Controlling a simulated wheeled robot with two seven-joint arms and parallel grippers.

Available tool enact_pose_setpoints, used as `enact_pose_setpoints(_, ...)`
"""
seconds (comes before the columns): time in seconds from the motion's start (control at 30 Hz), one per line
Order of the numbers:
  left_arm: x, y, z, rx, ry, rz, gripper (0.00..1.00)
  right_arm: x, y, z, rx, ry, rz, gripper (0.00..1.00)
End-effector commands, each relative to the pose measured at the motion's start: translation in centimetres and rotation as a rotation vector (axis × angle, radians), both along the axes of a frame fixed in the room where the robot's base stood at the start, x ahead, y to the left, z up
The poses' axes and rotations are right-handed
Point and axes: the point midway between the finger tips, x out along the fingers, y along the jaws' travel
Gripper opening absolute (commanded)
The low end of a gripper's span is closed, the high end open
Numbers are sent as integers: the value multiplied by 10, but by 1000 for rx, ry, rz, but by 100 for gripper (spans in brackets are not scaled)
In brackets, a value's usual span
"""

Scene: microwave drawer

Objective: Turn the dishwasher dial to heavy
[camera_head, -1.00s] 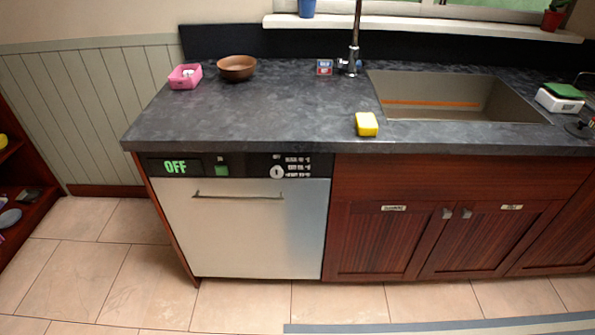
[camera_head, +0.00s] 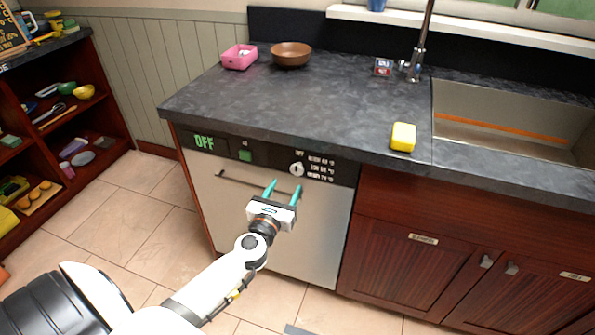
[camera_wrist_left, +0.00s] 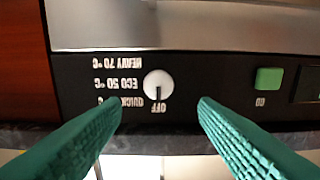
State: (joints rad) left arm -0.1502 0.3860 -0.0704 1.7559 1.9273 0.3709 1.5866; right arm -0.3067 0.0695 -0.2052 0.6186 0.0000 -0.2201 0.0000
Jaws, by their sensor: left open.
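The dishwasher (camera_head: 230,215) has a white door and a black panel under the counter. Its green display (camera_head: 204,143) reads OFF. The round white dial (camera_head: 296,169) sits on the panel beside printed settings. In the left wrist view the panel appears upside down, and the dial (camera_wrist_left: 158,84) has its dark mark toward the OFF label. My left gripper (camera_head: 283,188) is open and empty, its teal fingers just below and left of the dial in the head view. In the wrist view the fingers (camera_wrist_left: 160,103) stand either side of the dial, apart from it. My right gripper is not in view.
A door handle (camera_head: 240,184) runs across the dishwasher door below the panel. A green button (camera_head: 245,155) is left of the dial. The counter edge overhangs the panel. A yellow sponge (camera_head: 403,137) lies on the counter; shelves (camera_head: 110,130) stand at left.

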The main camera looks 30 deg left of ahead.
Motion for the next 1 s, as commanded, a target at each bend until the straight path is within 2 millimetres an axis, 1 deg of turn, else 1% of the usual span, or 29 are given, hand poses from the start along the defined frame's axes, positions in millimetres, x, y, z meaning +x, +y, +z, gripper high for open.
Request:
enact_pose_setpoints(0.03, 12, 3, 1, 0, -2, 0, 55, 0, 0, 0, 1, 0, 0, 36)
enact_pose_setpoints(0.2, 45, 10, 0, 3, -1, 0, 55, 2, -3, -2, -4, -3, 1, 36)
enact_pose_setpoints(0.3, 60, 14, -1, 3, 1, 0, 55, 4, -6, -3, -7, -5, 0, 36)
enact_pose_setpoints(0.4, 70, 16, -1, 2, 0, -1, 55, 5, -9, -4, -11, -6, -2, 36)
enact_pose_setpoints(0.57, 78, 18, -1, 2, 1, -2, 55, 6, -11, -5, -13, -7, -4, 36)
enact_pose_setpoints(0.8, 78, 18, -1, 1, 2, -2, 55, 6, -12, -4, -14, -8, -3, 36)
enact_pose_setpoints(0.83, 78, 18, -1, 1, 2, -2, 53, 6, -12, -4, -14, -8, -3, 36)
enact_pose_setpoints(1.0, 78, 18, -1, 2, 3, -2, 25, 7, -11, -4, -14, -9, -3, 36)
